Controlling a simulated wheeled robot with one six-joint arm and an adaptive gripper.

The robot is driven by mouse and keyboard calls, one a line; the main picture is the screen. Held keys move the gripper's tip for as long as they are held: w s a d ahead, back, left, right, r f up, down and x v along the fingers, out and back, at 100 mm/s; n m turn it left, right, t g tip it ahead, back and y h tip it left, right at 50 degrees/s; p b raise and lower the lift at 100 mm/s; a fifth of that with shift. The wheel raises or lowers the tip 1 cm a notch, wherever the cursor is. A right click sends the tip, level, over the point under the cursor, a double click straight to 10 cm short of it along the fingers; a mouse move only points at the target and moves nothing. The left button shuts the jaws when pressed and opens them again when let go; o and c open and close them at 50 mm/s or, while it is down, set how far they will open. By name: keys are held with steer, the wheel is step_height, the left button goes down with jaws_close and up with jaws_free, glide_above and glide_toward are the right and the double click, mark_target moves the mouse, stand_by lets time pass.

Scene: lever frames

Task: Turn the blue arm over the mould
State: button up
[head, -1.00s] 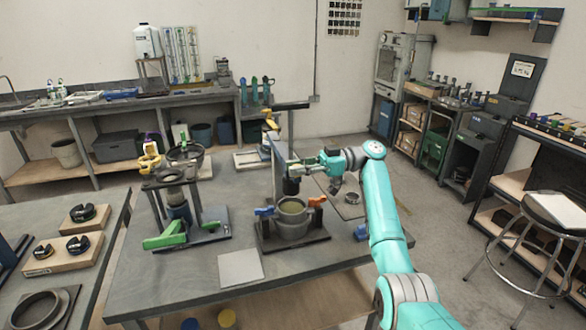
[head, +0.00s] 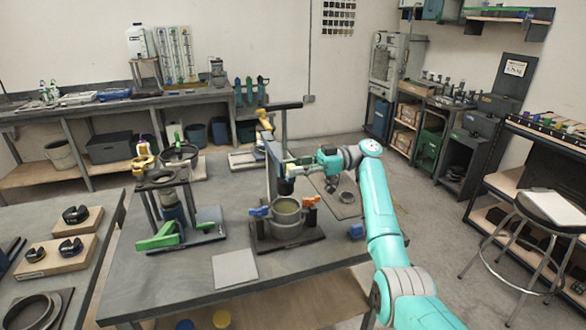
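The mould (head: 287,226) is a round grey-green pot on a dark base plate in the middle of the bench. A blue arm (head: 260,211) sits at its left rim, pointing left, and an orange arm (head: 311,201) sits at its right rim. A dark post (head: 272,163) stands behind the mould, with a dark cylinder (head: 286,187) hanging above the pot. My gripper (head: 293,170) is behind and above the mould, close to the post and above the dark cylinder, and apart from the blue arm. Its fingers are too small to tell open from shut.
A green-handled stand (head: 160,237) is to the left on the bench, with a flat grey plate (head: 235,268) in front. A blue piece (head: 356,231) lies right of the mould, by my arm. A stool (head: 553,212) stands far right.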

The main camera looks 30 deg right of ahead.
steer(key=s+d, duration=0.1)
steer(key=d, duration=0.5)
steer(key=shift+s+d, duration=0.15)
steer(key=shift+d, duration=0.25)
